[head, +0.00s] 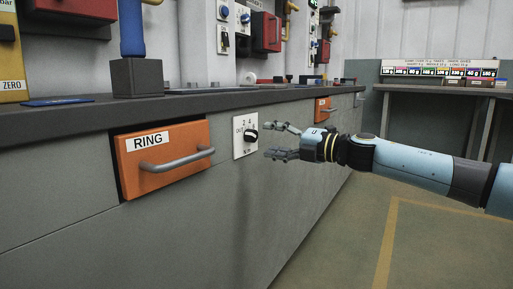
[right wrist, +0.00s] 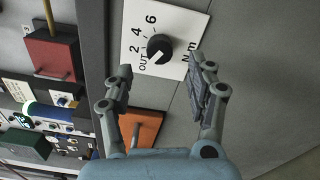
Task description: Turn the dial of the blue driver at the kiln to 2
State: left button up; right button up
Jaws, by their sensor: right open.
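The dial is a black round knob (head: 251,135) on a white plate (head: 239,148) on the front of the grey counter. In the right wrist view the knob (right wrist: 160,48) has marks OUT, 2, 4, 6 and N m around it, and its white pointer line appears to aim at OUT. A blue upright handle (head: 132,28), which may be the driver, stands in a dark grey block (head: 136,78) on the counter. My right gripper (head: 270,140) is open and empty, just in front of the knob and apart from it. My left gripper is out of view.
An orange drawer (head: 130,177) labelled RING with a grey bar handle (head: 178,160) is left of the dial. Another orange drawer (head: 323,110) lies further along. Red boxes (head: 266,32) hang on the wall. The floor (head: 345,235) right of the counter is free.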

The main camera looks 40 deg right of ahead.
aim_at(254, 136)
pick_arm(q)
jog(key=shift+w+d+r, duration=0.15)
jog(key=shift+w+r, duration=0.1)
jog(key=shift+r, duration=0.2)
pick_arm(e)
jog(key=shift+x, duration=2.55)
jog(key=c, duration=1.1)
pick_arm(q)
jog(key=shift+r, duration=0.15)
pick_arm(e)
jog(key=shift+c, duration=0.3)
